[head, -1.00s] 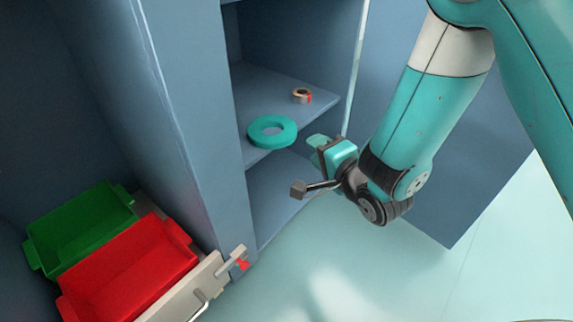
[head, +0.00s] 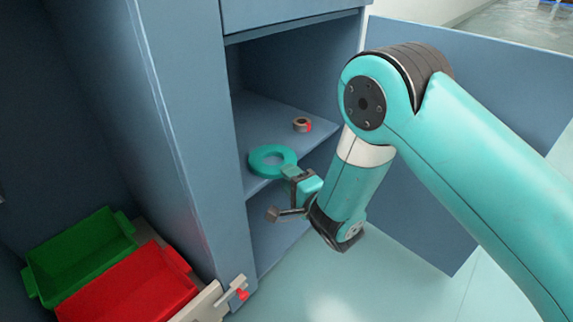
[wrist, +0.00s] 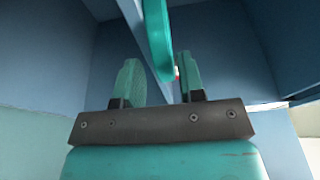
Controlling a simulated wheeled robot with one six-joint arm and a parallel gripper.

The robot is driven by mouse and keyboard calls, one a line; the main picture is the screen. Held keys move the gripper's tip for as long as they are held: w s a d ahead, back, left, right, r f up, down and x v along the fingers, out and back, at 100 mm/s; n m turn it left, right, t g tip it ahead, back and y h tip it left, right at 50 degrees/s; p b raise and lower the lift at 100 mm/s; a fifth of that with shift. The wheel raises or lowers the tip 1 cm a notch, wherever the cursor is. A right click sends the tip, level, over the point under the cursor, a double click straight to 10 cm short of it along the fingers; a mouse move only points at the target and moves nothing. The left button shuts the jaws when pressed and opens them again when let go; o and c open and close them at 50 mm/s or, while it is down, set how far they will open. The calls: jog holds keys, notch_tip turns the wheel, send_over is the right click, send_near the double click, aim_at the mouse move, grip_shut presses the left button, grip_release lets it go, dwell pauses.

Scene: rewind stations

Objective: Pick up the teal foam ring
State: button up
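The teal foam ring (head: 259,166) lies flat on the cabinet's shelf (head: 243,115), with its near edge at the shelf's front. My gripper (head: 291,173) is at the ring's front right edge in the head view, and its fingertip overlaps the ring's edge there. In the wrist view the gripper's two teal fingers (wrist: 158,68) stand apart, open. The ring (wrist: 156,30) shows nearly edge-on there, its lower end between the fingers in the picture. I see a gap on the left finger's side; contact on the right side is unclear.
A small tan and red roll (head: 301,125) sits farther back on the shelf. An open cabinet door (head: 480,110) stands at right. A green bin (head: 80,255) and a red bin (head: 130,290) stand at lower left, beside the cabinet's side wall. The floor in front is clear.

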jog(key=shift+w+a+p, duration=0.45)
jog(key=shift+w+p, duration=0.15)
jog(key=shift+p, duration=0.5)
grip_shut()
notch_tip(320, 180, up, 2)
jog(key=p, duration=0.3)
jog(key=shift+r, duration=0.2)
